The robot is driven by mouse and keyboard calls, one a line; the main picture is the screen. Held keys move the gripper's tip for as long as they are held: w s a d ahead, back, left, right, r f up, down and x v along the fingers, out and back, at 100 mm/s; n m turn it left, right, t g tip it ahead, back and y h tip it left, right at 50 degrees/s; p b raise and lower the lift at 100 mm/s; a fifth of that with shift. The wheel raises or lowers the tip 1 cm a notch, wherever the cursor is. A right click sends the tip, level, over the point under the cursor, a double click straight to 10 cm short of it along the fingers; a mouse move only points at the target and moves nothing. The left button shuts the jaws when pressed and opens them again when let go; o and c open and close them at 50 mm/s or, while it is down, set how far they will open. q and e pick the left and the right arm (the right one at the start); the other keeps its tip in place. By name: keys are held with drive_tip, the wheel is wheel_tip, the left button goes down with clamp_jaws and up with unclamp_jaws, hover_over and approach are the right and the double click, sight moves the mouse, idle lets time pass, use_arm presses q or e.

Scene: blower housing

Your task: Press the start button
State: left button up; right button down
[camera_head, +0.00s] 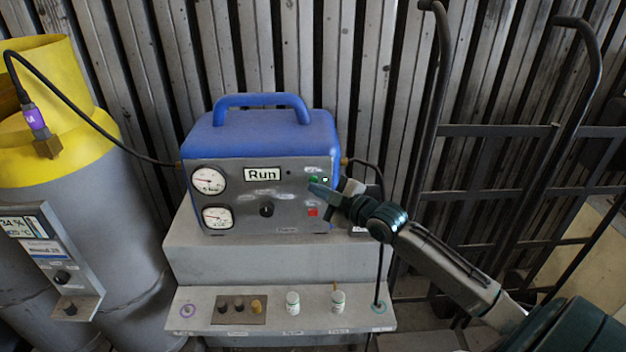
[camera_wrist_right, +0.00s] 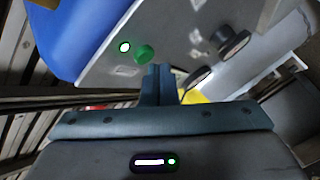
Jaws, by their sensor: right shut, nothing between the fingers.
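The blue machine (camera_head: 262,130) stands on a grey stepped stand, and its display (camera_head: 262,174) reads "Run". The green button (camera_head: 314,179) is at the right of its grey front panel, beside a small lit indicator (camera_head: 325,180). A red button (camera_head: 313,212) sits below. My right gripper (camera_head: 316,189) is shut and empty, its tips right by the green button. In the right wrist view the shut fingertips (camera_wrist_right: 157,70) are just below the green button (camera_wrist_right: 145,54), beside the lit indicator (camera_wrist_right: 124,47). I cannot tell if they touch it. My left gripper is out of view.
A grey and yellow cylinder (camera_head: 120,200) stands at the left, its black hose running to the machine. Small bottles and caps sit on the lower shelf (camera_head: 365,312). A black hand truck (camera_head: 440,130) stands at the right, behind my right arm.

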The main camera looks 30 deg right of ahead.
drive_tip(key=s+a+p, duration=0.3)
drive_tip(key=s+p, duration=0.2)
drive_tip(key=shift+s, duration=0.15)
idle(0.5)
drive_tip(key=shift+a, duration=0.1)
idle(0.5)
